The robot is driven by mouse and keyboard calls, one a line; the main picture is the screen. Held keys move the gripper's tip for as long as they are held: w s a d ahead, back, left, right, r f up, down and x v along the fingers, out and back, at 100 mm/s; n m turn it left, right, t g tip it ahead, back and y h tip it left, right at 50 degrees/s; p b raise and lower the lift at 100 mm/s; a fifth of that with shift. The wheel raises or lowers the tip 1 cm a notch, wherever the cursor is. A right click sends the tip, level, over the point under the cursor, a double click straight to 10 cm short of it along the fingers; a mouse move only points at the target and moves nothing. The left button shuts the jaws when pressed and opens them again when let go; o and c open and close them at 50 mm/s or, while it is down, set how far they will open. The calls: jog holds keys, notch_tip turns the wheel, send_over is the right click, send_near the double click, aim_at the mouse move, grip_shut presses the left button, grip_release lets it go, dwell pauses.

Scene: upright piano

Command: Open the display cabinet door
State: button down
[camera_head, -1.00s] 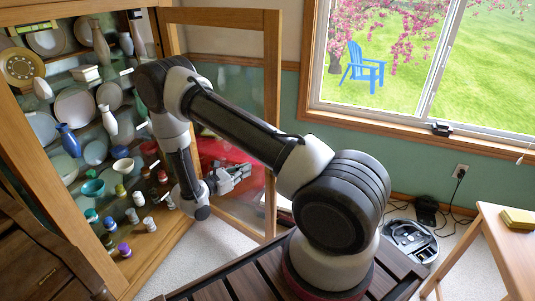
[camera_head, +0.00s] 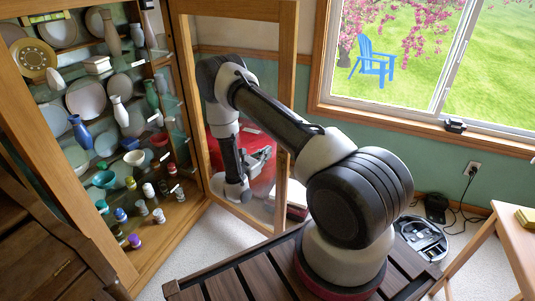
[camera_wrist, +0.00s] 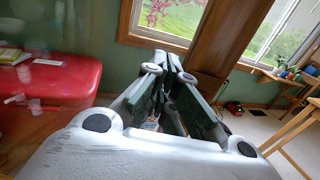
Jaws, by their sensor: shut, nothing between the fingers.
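The display cabinet door (camera_head: 287,100) is a wooden frame with a glass pane. It stands swung well out from the cabinet (camera_head: 150,262), hinged at the cabinet's right side. My gripper (camera_head: 268,153) overlaps the lower pane, a little left of the door's free-edge stile, and my forearm crosses in front of that stile. The gripper's fingers also show in the wrist view (camera_wrist: 172,72), closed together and empty. A dark wooden upright (camera_wrist: 222,45) rises just beyond them, to the right. Whether the gripper touches the door is not clear.
Cabinet shelves hold several vases (camera_head: 82,130), plates and small jars. A red object (camera_head: 228,150) shows through the pane. A light wooden table (camera_head: 505,235) stands at right, with a round robot vacuum (camera_head: 423,238) on the floor nearby. Carpet lies below the door.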

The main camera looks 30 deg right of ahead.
jog(key=shift+w+d, duration=0.15)
jog(key=shift+d, duration=0.35)
jog(key=x, duration=1.2)
jog(key=shift+w, duration=0.35)
jog(key=shift+d, duration=0.1)
